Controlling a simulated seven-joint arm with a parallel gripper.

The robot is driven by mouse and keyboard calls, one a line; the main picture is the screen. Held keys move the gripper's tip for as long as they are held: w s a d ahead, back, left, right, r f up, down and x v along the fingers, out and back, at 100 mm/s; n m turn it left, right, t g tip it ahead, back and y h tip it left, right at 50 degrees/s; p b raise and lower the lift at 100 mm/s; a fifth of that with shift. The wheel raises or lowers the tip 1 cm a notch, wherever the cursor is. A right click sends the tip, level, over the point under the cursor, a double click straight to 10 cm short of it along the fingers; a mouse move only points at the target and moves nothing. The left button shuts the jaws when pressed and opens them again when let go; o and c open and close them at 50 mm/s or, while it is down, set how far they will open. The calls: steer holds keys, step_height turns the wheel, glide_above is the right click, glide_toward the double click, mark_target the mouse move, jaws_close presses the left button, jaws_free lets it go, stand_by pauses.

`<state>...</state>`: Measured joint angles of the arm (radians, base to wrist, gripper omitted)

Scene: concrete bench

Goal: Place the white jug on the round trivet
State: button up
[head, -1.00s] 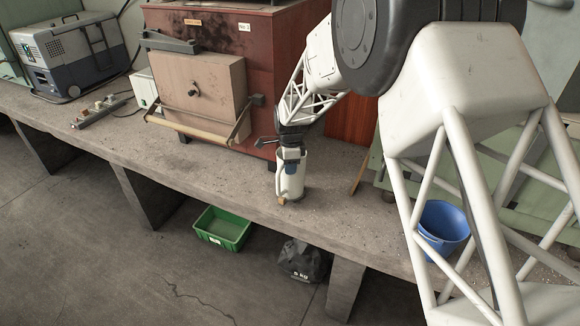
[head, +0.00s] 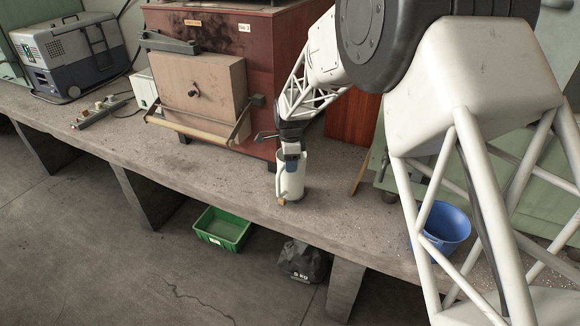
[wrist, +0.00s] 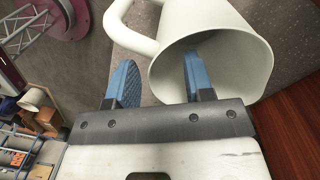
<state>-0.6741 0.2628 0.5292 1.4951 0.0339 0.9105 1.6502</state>
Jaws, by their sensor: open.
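The white jug (head: 292,186) stands upright on the bench in front of the red-brown cabinet, with its handle at the left in the head view. In the wrist view the jug (wrist: 235,60) shows its open mouth and its handle at the upper left. My gripper (head: 291,165) is at the jug's rim. In the wrist view my gripper (wrist: 157,58) is open, with one blue finger outside the jug and the other inside its mouth, so the wall lies between them. I cannot make out the round trivet in either view.
A small tan piece (head: 282,202) lies at the jug's foot. The red-brown cabinet (head: 262,45) stands close behind, with a beige door and bar (head: 200,95). A blue bucket (head: 445,226) is at the right, partly behind my arm. The bench (head: 210,172) left of the jug is clear.

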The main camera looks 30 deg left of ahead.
step_height(320, 180, up, 10)
steer(key=shift+w, duration=0.3)
stand_by(0.8)
steer(key=s+d+r+n+t, duration=0.1)
steer(key=s+d+r+n, duration=0.3)
steer(key=d, duration=0.6)
steer(key=s+d+r+m, duration=0.1)
steer(key=s+d+r, duration=0.1)
steer(key=d+r, duration=0.65)
steer(key=s+d+r+n+t, duration=0.1)
steer(key=s+d+r+n, duration=0.15)
steer(key=d, duration=1.05)
steer(key=s+d+r+n, duration=0.2)
steer(key=s+d, duration=1.1)
steer(key=d, duration=0.1)
steer(key=s+d+f+n, duration=0.1)
steer(key=s+d, duration=0.3)
steer(key=s, duration=0.4)
steer(key=s+d+f+n+t, duration=0.1)
steer(key=s+d, duration=0.3)
steer(key=s, duration=0.4)
steer(key=shift+d+f+n, duration=0.35)
steer(key=shift+f+n, duration=0.35)
steer(key=shift+n, duration=0.15)
